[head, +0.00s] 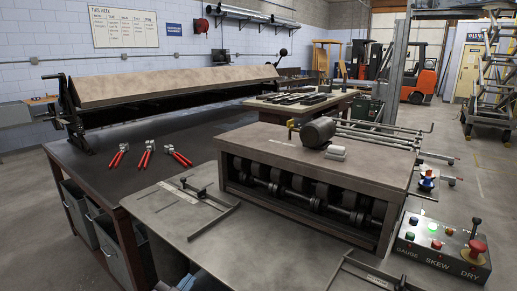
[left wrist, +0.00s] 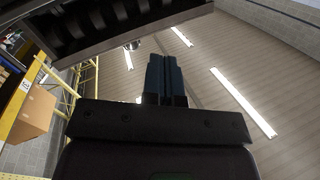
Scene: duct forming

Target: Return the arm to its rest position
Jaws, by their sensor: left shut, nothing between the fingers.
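My left gripper (left wrist: 166,60) shows in the left wrist view, its two dark fingers side by side and shut with nothing between them. Behind the fingertips are the ceiling and its long lights, so the gripper is clear of any object there. My right gripper is in neither view.
A roll-forming machine (head: 320,165) stands on the front table (head: 190,225). A control box (head: 440,246) with a red mushroom button (head: 474,252) is at right. Red-handled snips (head: 147,155) lie on the dark bench before a long folding brake (head: 180,86). A dark ridged structure (left wrist: 110,25) crosses the wrist view's upper left.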

